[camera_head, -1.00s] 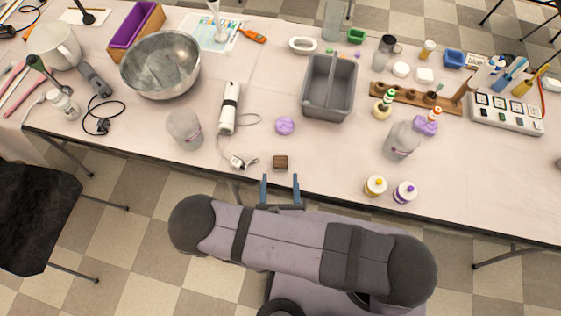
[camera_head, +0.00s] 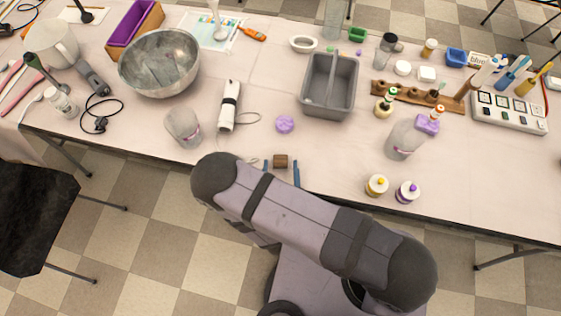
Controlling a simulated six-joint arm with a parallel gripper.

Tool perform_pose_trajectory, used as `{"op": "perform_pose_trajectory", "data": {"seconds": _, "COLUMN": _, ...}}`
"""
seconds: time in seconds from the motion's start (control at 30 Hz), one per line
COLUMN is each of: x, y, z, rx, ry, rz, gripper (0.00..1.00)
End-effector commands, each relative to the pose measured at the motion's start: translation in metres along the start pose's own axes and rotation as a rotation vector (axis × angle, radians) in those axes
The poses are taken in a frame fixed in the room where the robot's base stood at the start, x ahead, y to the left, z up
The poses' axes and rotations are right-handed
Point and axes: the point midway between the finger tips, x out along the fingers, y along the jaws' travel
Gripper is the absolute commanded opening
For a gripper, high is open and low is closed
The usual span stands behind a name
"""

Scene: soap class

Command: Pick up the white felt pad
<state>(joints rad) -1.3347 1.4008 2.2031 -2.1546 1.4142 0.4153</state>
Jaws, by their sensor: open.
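I cannot tell for sure which thing is the white felt pad. A small white squarish piece (camera_head: 427,74) and a white rounded piece (camera_head: 403,68) lie at the back right, behind the brown wooden rack. They are too small to show whether either is felt. My gripper (camera_head: 281,165) is open at the table's front edge, far from both. Its two blue fingers stand left and right of a small brown block (camera_head: 280,160), which looks to be between or just beyond the fingertips. Contact cannot be told. My arm hides the rest of the gripper.
A grey divided tub (camera_head: 313,109), a purple round soap (camera_head: 285,124) and a white cylindrical device with a cord (camera_head: 229,105) lie beyond the gripper. The table between block and jug is clear.

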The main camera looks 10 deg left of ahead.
Motion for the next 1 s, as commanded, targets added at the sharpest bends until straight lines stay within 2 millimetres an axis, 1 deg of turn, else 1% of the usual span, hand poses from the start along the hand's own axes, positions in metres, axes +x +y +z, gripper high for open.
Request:
{"op": "perform_pose_trajectory", "data": {"seconds": 0.03, "x": 0.007, "y": 0.0, "z": -0.002, "rx": 0.003, "ry": 0.0, "rz": -0.003, "gripper": 0.61}}
{"op": "perform_pose_trajectory", "data": {"seconds": 0.2, "x": 0.018, "y": 0.0, "z": -0.001, "rx": 0.001, "ry": -0.001, "rz": -0.001, "gripper": 0.61}}
{"op": "perform_pose_trajectory", "data": {"seconds": 0.5, "x": 0.021, "y": 0.0, "z": 0.0, "rx": -0.001, "ry": 0.0, "rz": 0.001, "gripper": 0.61}}
{"op": "perform_pose_trajectory", "data": {"seconds": 0.53, "x": 0.021, "y": 0.0, "z": 0.0, "rx": -0.001, "ry": 0.0, "rz": 0.001, "gripper": 0.59}}
{"op": "perform_pose_trajectory", "data": {"seconds": 0.57, "x": 0.02, "y": 0.0, "z": 0.0, "rx": -0.001, "ry": 0.0, "rz": 0.001, "gripper": 0.51}}
{"op": "perform_pose_trajectory", "data": {"seconds": 0.6, "x": 0.02, "y": 0.0, "z": 0.0, "rx": -0.001, "ry": 0.0, "rz": 0.001, "gripper": 0.42}}
{"op": "perform_pose_trajectory", "data": {"seconds": 0.67, "x": 0.02, "y": 0.0, "z": 0.0, "rx": -0.001, "ry": 0.0, "rz": 0.001, "gripper": 0.27}}
{"op": "perform_pose_trajectory", "data": {"seconds": 0.7, "x": 0.02, "y": 0.0, "z": 0.0, "rx": -0.001, "ry": 0.0, "rz": 0.001, "gripper": 0.18}}
{"op": "perform_pose_trajectory", "data": {"seconds": 0.73, "x": 0.02, "y": 0.0, "z": 0.0, "rx": -0.001, "ry": 0.0, "rz": 0.001, "gripper": 0.16}}
{"op": "perform_pose_trajectory", "data": {"seconds": 1.0, "x": 0.02, "y": 0.0, "z": 0.0, "rx": -0.001, "ry": 0.0, "rz": 0.001, "gripper": 0.16}}
